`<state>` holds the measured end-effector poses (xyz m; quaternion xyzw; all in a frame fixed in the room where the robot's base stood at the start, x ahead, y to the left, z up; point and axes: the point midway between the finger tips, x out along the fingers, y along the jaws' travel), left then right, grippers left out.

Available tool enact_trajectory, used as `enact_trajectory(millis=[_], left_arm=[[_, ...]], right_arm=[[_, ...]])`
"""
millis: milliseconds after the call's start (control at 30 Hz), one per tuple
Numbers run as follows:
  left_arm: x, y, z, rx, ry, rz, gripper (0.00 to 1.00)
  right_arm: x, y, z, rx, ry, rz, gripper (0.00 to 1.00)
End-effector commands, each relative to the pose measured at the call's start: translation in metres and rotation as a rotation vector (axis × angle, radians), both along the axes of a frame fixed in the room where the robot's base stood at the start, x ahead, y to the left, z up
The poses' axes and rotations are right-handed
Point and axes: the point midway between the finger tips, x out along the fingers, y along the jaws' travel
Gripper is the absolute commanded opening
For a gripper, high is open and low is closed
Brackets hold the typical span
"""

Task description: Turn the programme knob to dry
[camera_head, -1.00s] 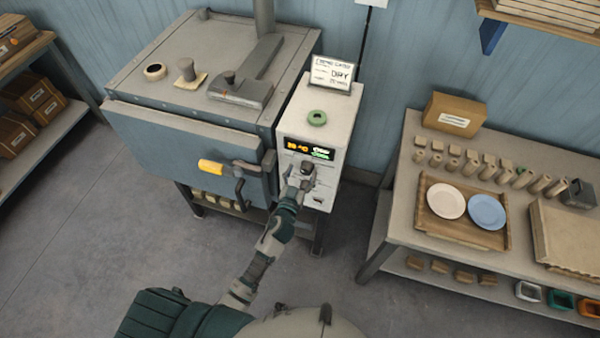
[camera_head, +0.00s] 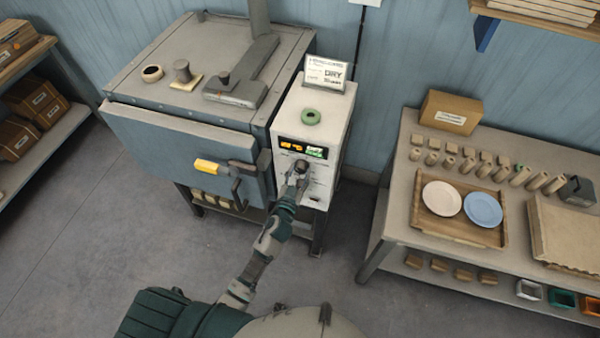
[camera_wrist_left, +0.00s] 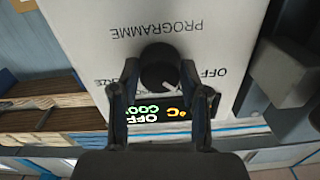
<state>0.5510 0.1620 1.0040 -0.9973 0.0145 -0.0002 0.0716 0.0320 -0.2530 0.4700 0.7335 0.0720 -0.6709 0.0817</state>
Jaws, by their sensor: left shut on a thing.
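My left gripper (camera_head: 298,178) is shut on the knob, one finger on each side. The right gripper is out of view.
A yellow-gripped door handle (camera_head: 212,167) sticks out left of my left forearm. A table (camera_head: 398,215) at right holds a tray with two plates. The floor between is clear.

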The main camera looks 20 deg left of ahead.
Motion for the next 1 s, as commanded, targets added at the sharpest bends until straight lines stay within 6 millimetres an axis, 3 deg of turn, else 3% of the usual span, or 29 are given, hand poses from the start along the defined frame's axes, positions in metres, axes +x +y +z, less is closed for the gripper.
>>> enact_trajectory(millis=[167,433,600,1000], left_arm=[[0.0,-0.004,0.003,0.132,-0.01,-0.009,0.1],[0.0,-0.003,0.003,0.343,-0.016,-0.006,0.1],[0.0,-0.003,0.003,0.446,-0.019,-0.006,0.1],[0.001,-0.003,0.002,0.554,-0.023,-0.006,0.1]], right_arm=[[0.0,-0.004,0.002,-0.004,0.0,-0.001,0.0],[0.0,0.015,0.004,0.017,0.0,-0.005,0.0],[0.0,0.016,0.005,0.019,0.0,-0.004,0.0],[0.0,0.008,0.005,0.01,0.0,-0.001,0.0]])
